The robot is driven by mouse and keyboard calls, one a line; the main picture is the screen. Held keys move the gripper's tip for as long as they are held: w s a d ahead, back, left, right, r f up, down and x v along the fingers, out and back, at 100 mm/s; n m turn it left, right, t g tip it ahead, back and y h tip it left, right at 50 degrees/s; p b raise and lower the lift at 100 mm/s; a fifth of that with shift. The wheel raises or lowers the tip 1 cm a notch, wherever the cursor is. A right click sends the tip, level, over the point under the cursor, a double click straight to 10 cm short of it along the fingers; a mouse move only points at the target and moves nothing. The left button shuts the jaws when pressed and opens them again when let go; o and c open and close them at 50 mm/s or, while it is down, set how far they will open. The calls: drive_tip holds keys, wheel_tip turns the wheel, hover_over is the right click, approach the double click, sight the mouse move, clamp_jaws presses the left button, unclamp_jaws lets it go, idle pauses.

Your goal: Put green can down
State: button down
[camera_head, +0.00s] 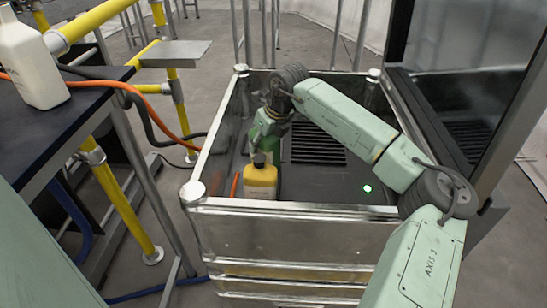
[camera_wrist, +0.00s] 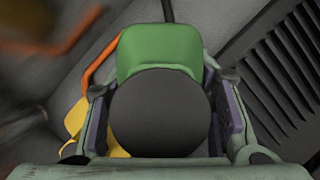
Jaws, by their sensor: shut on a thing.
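The green can (camera_wrist: 158,48) is between the two fingers of my gripper (camera_wrist: 160,115) in the wrist view, its round dark top facing the camera. My gripper is shut on it. In the head view the green can (camera_head: 266,143) shows in part, inside the metal crate (camera_head: 290,217) and behind a yellow bottle. My gripper (camera_head: 268,116) is over the crate's left half, its fingers mostly hidden there. I cannot tell whether the can touches the crate floor.
The yellow bottle (camera_head: 261,182) with a dark cap stands in the crate, close in front of the can. An orange strip (camera_head: 235,186) is left of it. A slatted vent (camera_head: 318,143) lies right of the gripper. A white bottle (camera_head: 28,62) stands on the dark table (camera_head: 60,120).

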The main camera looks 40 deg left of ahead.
sight(272, 138)
drive_tip(key=shift+f, duration=2.5)
drive_tip(key=shift+f, duration=0.2)
drive_tip(key=c, duration=0.7)
unclamp_jaws()
drive_tip(key=shift+c, duration=0.2)
drive_tip(key=shift+r+p, duration=0.3)
drive_tip(key=b+v, duration=0.1)
drive_tip(key=v, duration=1)
drive_tip(key=shift+s+d+r, duration=0.1)
drive_tip(key=shift+d+r, duration=0.15)
drive_tip(key=shift+r, duration=0.05)
